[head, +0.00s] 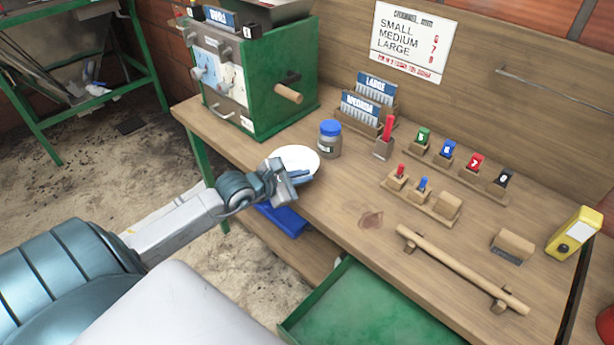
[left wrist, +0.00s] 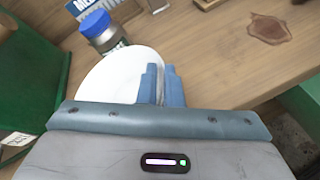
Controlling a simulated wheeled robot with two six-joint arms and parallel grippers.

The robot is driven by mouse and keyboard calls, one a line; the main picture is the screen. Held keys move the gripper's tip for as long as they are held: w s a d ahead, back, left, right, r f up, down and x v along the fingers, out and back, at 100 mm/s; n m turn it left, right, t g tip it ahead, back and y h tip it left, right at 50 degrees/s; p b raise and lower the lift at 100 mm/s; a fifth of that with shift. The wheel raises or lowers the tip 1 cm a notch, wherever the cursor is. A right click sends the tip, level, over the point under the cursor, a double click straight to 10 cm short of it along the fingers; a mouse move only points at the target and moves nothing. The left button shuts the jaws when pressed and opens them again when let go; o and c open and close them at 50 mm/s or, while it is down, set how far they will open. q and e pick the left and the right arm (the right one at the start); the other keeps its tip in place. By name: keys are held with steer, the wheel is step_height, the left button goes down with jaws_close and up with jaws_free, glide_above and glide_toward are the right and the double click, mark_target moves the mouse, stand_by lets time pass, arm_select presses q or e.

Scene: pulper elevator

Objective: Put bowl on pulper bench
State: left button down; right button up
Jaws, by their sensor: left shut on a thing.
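The white bowl (head: 299,158) is at the left front part of the wooden bench (head: 345,190), in front of the blue-lidded jar. My left gripper (head: 290,175) is shut on the bowl's near rim. In the left wrist view the bowl (left wrist: 120,75) shows beyond the blue fingers (left wrist: 162,85), which pinch its right edge. The bowl looks over the bench top; I cannot tell whether it touches the wood. The green pulper box (head: 270,80) stands behind it on the bench. My right gripper is not in view.
The jar (head: 329,139) stands close behind the bowl. Card racks (head: 362,105), a peg holder (head: 420,195) and a wooden rail (head: 460,268) occupy the bench to the right. A green drawer (head: 370,310) is open at the front. Bare wood lies around the brown stain (head: 370,218).

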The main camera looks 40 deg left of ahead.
mark_target(314, 164)
arm_select(q)
steer(key=w, duration=0.1)
steer(key=w+a, duration=0.1)
steer(key=w, duration=0.1)
steer(key=shift+w+a, duration=0.15)
steer(key=shift+w, duration=0.05)
steer(key=shift+w+a+f, duration=0.2)
steer(key=shift+w+a, duration=0.1)
steer(key=shift+w, duration=0.1)
steer(key=shift+f+p, duration=0.4)
steer(key=shift+f, duration=1.3)
steer(key=c, duration=1.6)
jaws_free()
steer(key=shift+o, duration=0.2)
steer(key=v, duration=0.5)
steer(key=shift+s+r+p, duration=0.1)
steer(key=shift+s+p, duration=0.25)
steer(key=p+v, duration=0.4)
steer(key=v, duration=0.2)
